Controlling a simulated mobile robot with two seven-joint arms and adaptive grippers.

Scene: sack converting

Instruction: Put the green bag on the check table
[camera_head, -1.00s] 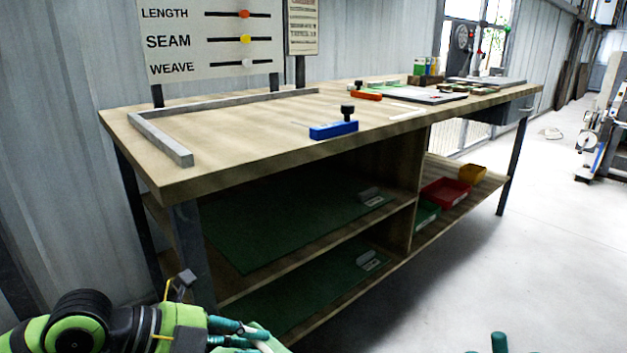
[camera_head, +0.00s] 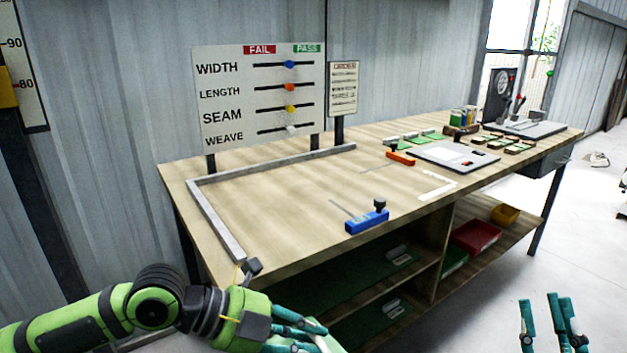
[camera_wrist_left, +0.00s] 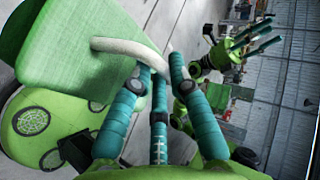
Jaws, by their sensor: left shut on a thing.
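My left gripper (camera_head: 305,330) is at the bottom of the head view, low in front of the table's near left corner. In the left wrist view my left gripper (camera_wrist_left: 158,75) is shut on the white handle (camera_wrist_left: 125,47) of the green bag (camera_wrist_left: 90,50), which hangs beside its fingers. In the head view only a pale green edge of the bag (camera_head: 333,345) shows. The check table (camera_head: 290,215) has a wooden top with a grey L-shaped rail (camera_head: 215,222) at its left end. My right gripper (camera_head: 550,325) is open and empty at the bottom right.
A blue clamp-like tool (camera_head: 366,222) lies near the front edge, an orange one (camera_head: 400,158) further back. A white board (camera_head: 450,155) and small samples occupy the right part. A sign board (camera_head: 258,95) stands behind. The top inside the rail is clear.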

